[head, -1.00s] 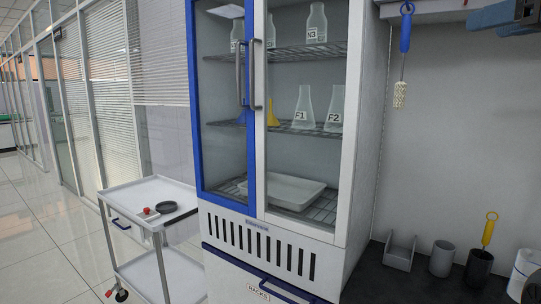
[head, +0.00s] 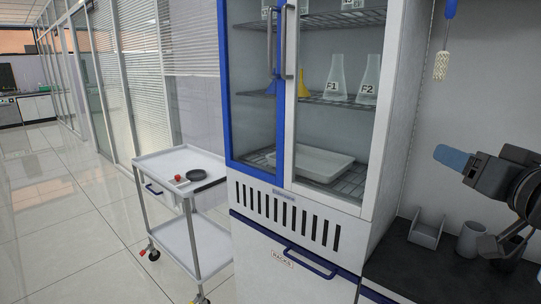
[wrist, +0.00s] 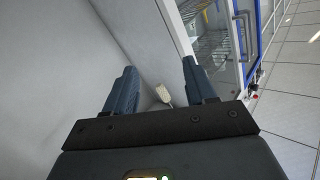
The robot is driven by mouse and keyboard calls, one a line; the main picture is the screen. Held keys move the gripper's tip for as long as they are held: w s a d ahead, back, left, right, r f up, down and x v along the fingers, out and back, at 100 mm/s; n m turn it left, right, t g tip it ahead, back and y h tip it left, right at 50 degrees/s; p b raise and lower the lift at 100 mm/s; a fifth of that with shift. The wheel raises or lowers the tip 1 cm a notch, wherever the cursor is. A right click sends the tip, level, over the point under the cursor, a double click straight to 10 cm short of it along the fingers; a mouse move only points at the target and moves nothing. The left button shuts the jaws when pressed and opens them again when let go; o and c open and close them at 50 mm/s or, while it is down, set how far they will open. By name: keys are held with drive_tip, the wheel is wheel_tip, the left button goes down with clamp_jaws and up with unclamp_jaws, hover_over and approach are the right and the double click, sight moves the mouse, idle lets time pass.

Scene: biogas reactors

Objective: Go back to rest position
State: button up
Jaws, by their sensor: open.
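My gripper shows in the wrist view (wrist: 160,88) with its two dark fingers apart and nothing between them. In the head view, my arm's dark wrist and a blue finger (head: 454,158) are at the right, in front of the grey wall and above the dark counter. The gripper is to the right of the cabinet and apart from it.
A glass-door cabinet (head: 283,120) holds flasks and a white tray (head: 312,163). A white trolley (head: 150,160) with a dark dish (head: 195,175) stands to its left. A grey holder (head: 427,230) and cup (head: 471,238) stand on the counter (head: 415,262). The floor at left is clear.

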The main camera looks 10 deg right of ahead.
drive_tip(key=s+a+f+g, duration=0.1)
drive_tip(key=s+a+f, duration=0.45)
drive_tip(key=f, duration=0.45)
drive_tip(key=s+a+f+g, duration=0.1)
drive_tip(key=s+a+f, duration=0.5)
drive_tip(key=f, duration=0.5)
drive_tip(key=s+a+f+n+y, duration=0.1)
drive_tip(key=s+a+n, duration=0.1)
drive_tip(key=s, duration=1)
drive_tip(key=s+a+f+n+y, duration=0.1)
drive_tip(key=s+a, duration=0.3)
drive_tip(key=s, duration=0.9)
drive_tip(key=shift+s+a+f+n+g, duration=0.2)
drive_tip(key=shift+s+f+n+g, duration=0.1)
drive_tip(key=shift+f+n, duration=0.45)
